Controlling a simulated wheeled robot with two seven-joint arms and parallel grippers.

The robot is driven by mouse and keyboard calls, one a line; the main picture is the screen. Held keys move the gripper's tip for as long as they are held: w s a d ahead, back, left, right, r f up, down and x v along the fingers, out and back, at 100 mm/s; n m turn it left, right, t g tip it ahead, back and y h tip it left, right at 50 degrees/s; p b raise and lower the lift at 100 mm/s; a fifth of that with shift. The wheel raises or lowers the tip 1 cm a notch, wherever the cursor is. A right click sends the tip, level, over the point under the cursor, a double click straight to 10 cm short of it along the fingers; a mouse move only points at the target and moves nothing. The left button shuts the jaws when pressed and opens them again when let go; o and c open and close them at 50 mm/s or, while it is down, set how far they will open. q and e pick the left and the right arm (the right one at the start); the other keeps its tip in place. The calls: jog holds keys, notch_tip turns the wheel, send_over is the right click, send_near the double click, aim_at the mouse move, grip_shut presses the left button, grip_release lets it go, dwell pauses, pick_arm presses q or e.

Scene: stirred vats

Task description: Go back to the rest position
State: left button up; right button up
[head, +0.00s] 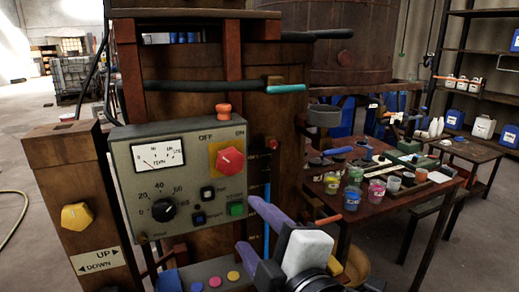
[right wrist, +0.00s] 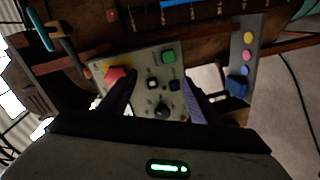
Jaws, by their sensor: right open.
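My right gripper (head: 246,225) is in front of the lower right of a grey control panel (head: 130,152). Its two purple fingers are spread apart with nothing between them. In the right wrist view the open fingers (right wrist: 156,85) point towards the panel (right wrist: 140,62), with its red knob, green button and black dial showing around and between them. I cannot tell whether a fingertip touches the panel. My left gripper does not show in either view.
A yellow knob (head: 76,216) sits on a wooden post at left. Below the panel is a strip with small coloured buttons (head: 233,276). A wooden table (head: 345,214) with several paint jars stands at right, close to my right arm. Open floor (head: 30,165) lies at far left.

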jog(key=s+d+f+m+g+h, duration=0.1)
jog(key=d+f+m, duration=0.15)
jog(key=f, duration=0.65)
jog(key=s+d+f+m+g, duration=0.15)
jog(key=f+m, duration=0.25)
jog(key=f, duration=0.4)
jog(key=d+f+m+g+h, duration=0.1)
jog(key=d+f+m, duration=0.25)
jog(key=f, duration=0.55)
jog(key=s+d+f+m+g+h, duration=0.1)
jog(key=s+d+f+m, duration=0.2)
jog(key=s+d+f, duration=0.2)
jog(key=s+d+f+m+g+h, duration=0.1)
jog(key=s+d+f+m, duration=0.3)
jog(key=s+f, duration=0.7)
notch_tip(320, 180, down, 2)
jog(key=shift+s+d+f, duration=0.2)
jog(key=shift+s+d, duration=0.1)
jog(key=shift+d, duration=0.4)
jog(key=shift+g, duration=0.25)
